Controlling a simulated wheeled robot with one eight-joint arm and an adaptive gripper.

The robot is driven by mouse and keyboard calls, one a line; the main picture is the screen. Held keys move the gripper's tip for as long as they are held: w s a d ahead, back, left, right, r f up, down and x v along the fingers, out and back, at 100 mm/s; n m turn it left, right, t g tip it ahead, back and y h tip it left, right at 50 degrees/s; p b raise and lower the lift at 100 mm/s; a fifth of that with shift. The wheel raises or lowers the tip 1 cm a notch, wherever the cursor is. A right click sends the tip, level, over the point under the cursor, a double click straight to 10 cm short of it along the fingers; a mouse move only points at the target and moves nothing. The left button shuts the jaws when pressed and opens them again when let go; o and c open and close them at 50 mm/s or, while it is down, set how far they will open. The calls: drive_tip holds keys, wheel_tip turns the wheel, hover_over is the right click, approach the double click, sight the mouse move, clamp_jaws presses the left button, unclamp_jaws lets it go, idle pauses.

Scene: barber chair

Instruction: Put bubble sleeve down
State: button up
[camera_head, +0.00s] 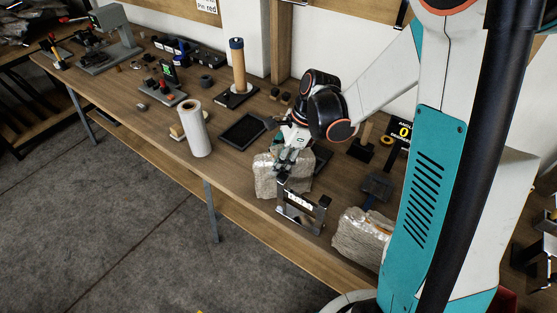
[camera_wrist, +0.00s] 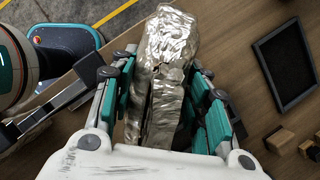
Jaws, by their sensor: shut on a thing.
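The bubble sleeve (camera_head: 267,178) is a crinkled, silvery-beige packet near the front edge of the workbench in the head view. My gripper (camera_head: 287,158) is over it from above and behind. In the wrist view the silvery sleeve (camera_wrist: 168,45) lies between the two fingers of my gripper (camera_wrist: 160,82), which are shut on it. Part of the sleeve is hidden by the fingers. I cannot tell whether its underside touches the bench. A second, similar crinkled packet (camera_head: 361,238) lies farther right on the bench.
A dark metal stand (camera_head: 301,207) is close in front and right of the sleeve. A shallow black tray (camera_head: 242,131) lies behind left, also in the wrist view (camera_wrist: 284,63). A white roll (camera_head: 194,130) stands left. Bare wood (camera_head: 226,170) lies between roll and sleeve.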

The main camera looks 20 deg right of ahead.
drive_tip(key=shift+f, duration=0.15)
drive_tip(key=o, duration=0.6)
drive_tip(key=shift+o, duration=0.2)
drive_tip(key=shift+r, duration=0.3)
drive_tip(key=p+v, duration=0.3)
drive_tip(key=v, duration=0.9)
drive_tip(key=shift+p, duration=0.35)
drive_tip(key=shift+f, duration=0.1)
